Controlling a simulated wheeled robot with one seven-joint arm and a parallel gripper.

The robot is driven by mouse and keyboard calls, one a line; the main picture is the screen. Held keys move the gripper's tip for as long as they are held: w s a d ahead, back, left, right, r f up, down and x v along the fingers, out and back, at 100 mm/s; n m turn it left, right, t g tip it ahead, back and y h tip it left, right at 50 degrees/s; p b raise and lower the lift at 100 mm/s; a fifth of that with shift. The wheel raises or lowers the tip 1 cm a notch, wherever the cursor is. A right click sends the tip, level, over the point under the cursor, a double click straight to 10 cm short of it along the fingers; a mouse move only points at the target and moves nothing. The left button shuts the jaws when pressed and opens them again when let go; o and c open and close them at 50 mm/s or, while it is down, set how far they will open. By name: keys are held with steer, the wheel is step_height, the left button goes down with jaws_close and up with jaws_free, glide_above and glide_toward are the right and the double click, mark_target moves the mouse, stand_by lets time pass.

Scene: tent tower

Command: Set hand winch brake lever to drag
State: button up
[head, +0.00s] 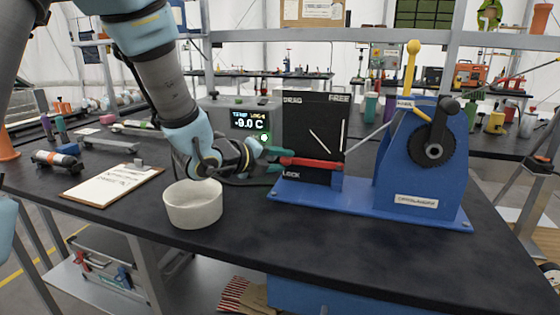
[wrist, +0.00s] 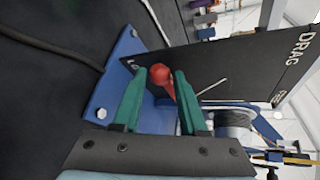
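The blue hand winch (head: 417,165) stands on a blue base plate on the dark bench. Its black panel (head: 318,112) reads DRAG at upper left, FREE at upper right and LOCK at lower left. The red brake lever (head: 312,163) lies nearly level across the panel's lower part, its grip end at left near LOCK. My gripper (head: 277,160) reaches it from the left. In the wrist view my gripper (wrist: 160,73) has its green fingers apart, on either side of the red lever end (wrist: 163,78). A gap shows at the left finger; contact at the right finger is unclear.
A white bowl (head: 193,204) stands at the bench's front edge, below my wrist. A display box (head: 246,117) reading -9.0 C stands behind my gripper. A clipboard (head: 113,185) lies at left. A yellow-knobbed lever (head: 411,68) rises above the winch.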

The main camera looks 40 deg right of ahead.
steer(key=shift+a, duration=0.1)
steer(key=c, duration=0.6)
steer(key=shift+f, duration=0.1)
steer(key=shift+a+f, duration=0.1)
steer(key=shift+f, duration=0.05)
stand_by(0.5)
